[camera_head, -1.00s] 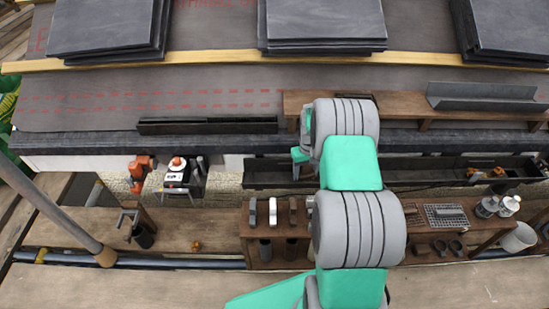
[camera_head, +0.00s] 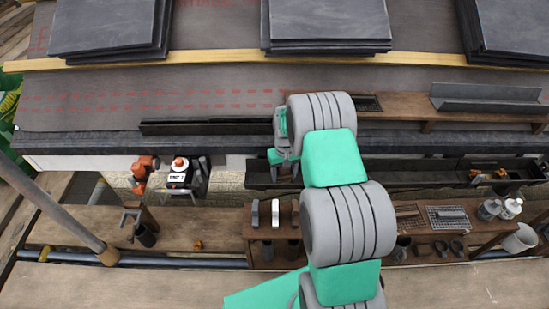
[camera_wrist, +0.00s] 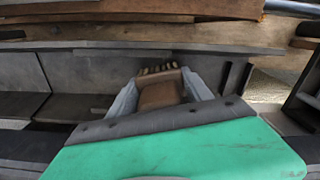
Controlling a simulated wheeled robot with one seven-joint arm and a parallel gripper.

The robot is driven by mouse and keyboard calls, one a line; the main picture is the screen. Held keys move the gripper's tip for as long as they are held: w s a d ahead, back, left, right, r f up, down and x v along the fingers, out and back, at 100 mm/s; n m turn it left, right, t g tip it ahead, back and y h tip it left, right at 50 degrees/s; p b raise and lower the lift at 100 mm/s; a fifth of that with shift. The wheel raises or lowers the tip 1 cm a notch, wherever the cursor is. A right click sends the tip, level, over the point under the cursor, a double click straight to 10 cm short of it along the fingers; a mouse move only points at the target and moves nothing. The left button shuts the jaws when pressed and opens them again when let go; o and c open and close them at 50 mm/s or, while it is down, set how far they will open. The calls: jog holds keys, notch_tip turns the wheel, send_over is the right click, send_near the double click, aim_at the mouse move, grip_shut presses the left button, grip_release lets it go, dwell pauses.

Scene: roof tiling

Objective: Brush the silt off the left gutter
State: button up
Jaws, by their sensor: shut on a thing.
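My gripper (camera_head: 284,160) is at the left end of the long dark gutter (camera_head: 400,172) below the eave. In the wrist view my gripper (camera_wrist: 165,90) is shut on a brown block with a row of stubby tufts at its far end, which looks like a brush (camera_wrist: 160,96). My arm hides part of the long gutter, and the brush is hidden in the head view. A shorter dark gutter-like length (camera_head: 208,127) lies along the roof edge at the left. I cannot make out silt in either, nor whether the brush touches anything.
A wooden bench (camera_head: 420,228) below holds tools and a mesh tray (camera_head: 446,217). Brown clumps (camera_head: 488,174) lie at the long gutter's right part. An orange tool (camera_head: 143,168) and a white-and-black device (camera_head: 180,172) hang at the left. Slate stacks (camera_head: 325,25) sit above on the roof.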

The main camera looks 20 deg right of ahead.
jog(key=shift+w+a, duration=0.2)
jog(key=shift+a, duration=0.35)
jog(key=shift+w+a, duration=0.2)
jog(key=shift+a, duration=0.35)
jog(key=shift+w+a+r+p, duration=0.1)
jog(key=shift+a+r+p, duration=0.15)
jog(key=shift+r+p, duration=0.1)
notch_tip(320, 180, up, 2)
jog(key=shift+d+r+p, duration=0.1)
jog(key=shift+r+p, duration=0.1)
jog(key=shift+p, duration=0.45)
jog(key=shift+r+p, duration=1.8)
jog(key=shift+r, duration=0.75)
